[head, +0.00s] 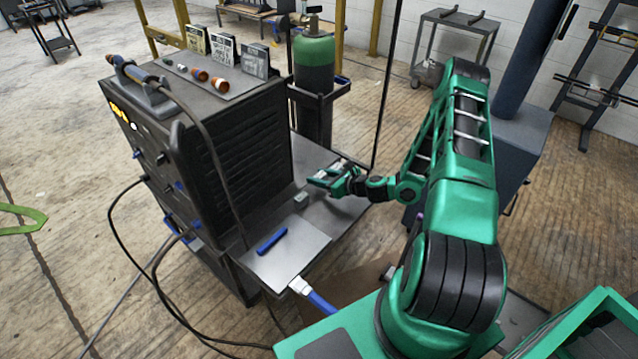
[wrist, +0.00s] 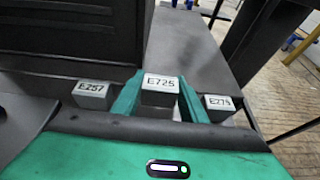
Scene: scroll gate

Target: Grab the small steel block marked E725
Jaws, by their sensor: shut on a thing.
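The small steel block marked E725 (wrist: 160,82) sits between the two green fingers of my gripper (wrist: 158,97) in the wrist view. The fingers are shut on its sides, and its marked face is clear to read. I cannot tell whether its underside touches the shelf. In the head view my gripper (head: 326,181) is low over the dark shelf beside the black machine, and its fingers largely hide the block there.
A similar block, which reads like E257 (wrist: 92,94), stands left of my gripper. Another, like E275 (wrist: 218,105), stands close on the right. The black machine (head: 235,150) rises at the left. A grey plate with a blue marker (head: 271,241) lies nearer.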

